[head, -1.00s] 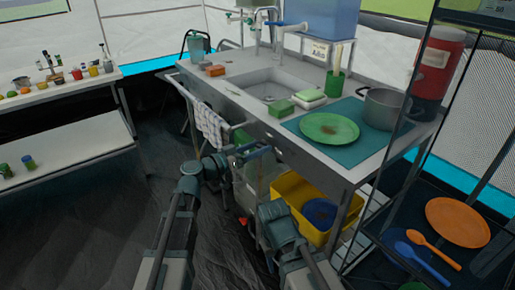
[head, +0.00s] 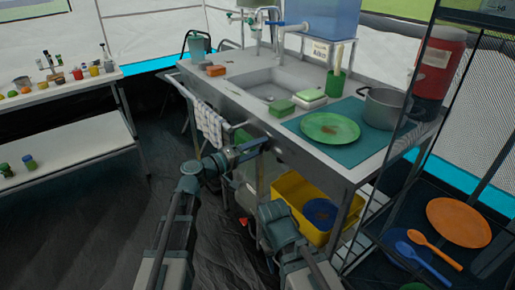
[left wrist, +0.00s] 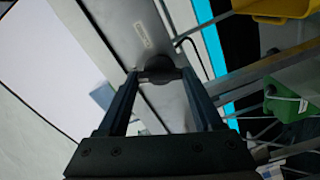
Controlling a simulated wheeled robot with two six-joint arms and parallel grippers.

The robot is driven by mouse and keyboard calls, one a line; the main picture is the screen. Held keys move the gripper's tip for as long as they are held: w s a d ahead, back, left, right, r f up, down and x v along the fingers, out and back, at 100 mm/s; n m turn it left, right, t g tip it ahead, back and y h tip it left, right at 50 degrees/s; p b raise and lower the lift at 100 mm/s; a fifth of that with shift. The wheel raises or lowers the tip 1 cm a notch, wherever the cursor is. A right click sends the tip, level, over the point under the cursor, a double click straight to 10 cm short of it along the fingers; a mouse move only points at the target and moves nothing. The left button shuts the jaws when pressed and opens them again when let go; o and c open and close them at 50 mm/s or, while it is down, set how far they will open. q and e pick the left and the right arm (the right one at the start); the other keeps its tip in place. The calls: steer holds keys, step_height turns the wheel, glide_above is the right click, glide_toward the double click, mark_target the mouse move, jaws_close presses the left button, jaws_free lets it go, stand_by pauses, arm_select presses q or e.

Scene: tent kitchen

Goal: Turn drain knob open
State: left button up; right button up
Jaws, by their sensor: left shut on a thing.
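The drain knob is a round dark knob (left wrist: 157,68) on the grey metal front panel of the sink counter, below a small label (left wrist: 143,35). In the left wrist view it sits between my two left fingertips (left wrist: 157,76), which are shut on it. In the head view my left gripper (head: 262,146) reaches the counter's front side below the sink basin (head: 262,82) and hides the knob. How far the knob is turned cannot be told. My right arm shows at the lower middle, but its gripper jaws cannot be made out.
A towel (head: 211,125) hangs on the rail left of my left gripper. A yellow bin (head: 288,188) stands below the counter. A green plate (head: 329,128) and a pot (head: 384,108) stand on top. Dark floor (head: 90,220) lies open at left.

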arm_select(q)
steer(key=shift+n, duration=2)
steer(key=o, duration=1.4)
steer(key=shift+c, duration=0.2)
steer(key=v, duration=1.3)
steer(key=shift+s+a, duration=0.25)
steer(key=shift+a, duration=0.1)
steer(key=shift+f, duration=0.1)
